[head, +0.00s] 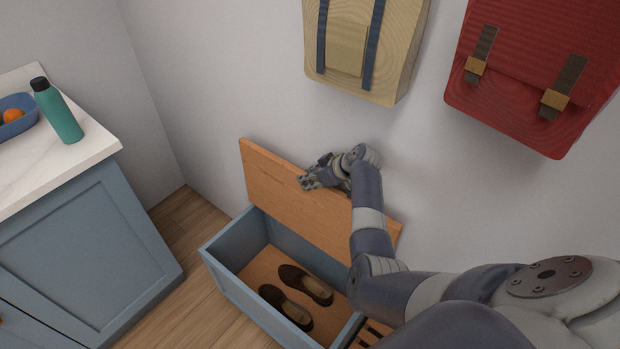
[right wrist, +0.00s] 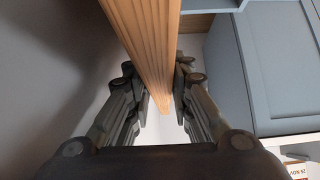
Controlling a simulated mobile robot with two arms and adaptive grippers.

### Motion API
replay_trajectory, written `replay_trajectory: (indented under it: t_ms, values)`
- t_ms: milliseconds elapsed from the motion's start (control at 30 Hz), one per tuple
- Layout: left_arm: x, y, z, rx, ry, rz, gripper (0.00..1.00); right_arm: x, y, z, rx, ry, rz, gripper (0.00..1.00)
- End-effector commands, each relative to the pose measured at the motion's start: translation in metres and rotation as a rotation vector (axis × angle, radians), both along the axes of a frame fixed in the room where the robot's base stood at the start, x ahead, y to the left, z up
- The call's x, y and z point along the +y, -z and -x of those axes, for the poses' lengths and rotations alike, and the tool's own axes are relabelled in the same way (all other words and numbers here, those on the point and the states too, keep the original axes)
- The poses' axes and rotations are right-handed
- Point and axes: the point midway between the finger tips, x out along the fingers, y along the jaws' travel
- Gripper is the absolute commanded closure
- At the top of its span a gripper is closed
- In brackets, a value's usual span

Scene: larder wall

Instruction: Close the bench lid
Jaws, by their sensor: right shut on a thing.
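The bench (head: 230,285) is a blue box with a wooden inside, standing against the wall. Its orange-brown wooden lid (head: 275,195) stands raised at the back, and the box is open. My right gripper (head: 306,183) is at the upper edge of the lid. In the right wrist view the lid's edge (right wrist: 150,50) runs between the two fingers (right wrist: 162,105), which are shut on it. My arm hides the right part of the lid and bench. My left gripper is not in view.
A pair of brown shoes (head: 305,284) lies inside the bench. A tan backpack (head: 345,50) and a red backpack (head: 540,70) hang on the wall above. A blue cabinet (head: 90,255) with a white top, a teal bottle (head: 60,112) and a blue bowl (head: 20,128) stands left.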

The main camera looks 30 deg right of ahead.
Motion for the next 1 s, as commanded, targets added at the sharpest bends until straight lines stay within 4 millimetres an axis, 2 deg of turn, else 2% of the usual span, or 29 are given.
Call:
replay_trajectory:
  t_ms: [167,367,600,800,1000]
  values:
    - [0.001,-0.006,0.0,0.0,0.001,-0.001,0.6,0.006,-0.001,0.003,-0.01,-0.006,0.03,1.0]
    - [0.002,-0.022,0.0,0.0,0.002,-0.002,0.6,0.03,-0.001,0.014,-0.038,-0.01,0.105,1.0]
    - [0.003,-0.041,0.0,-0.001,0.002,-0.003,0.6,0.075,0.008,0.033,-0.098,-0.011,0.252,1.0]
    - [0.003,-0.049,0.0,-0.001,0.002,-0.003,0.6,0.115,0.024,0.049,-0.093,-0.008,0.236,1.0]
    - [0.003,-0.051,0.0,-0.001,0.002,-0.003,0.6,0.146,0.042,0.062,-0.09,-0.003,0.227,1.0]
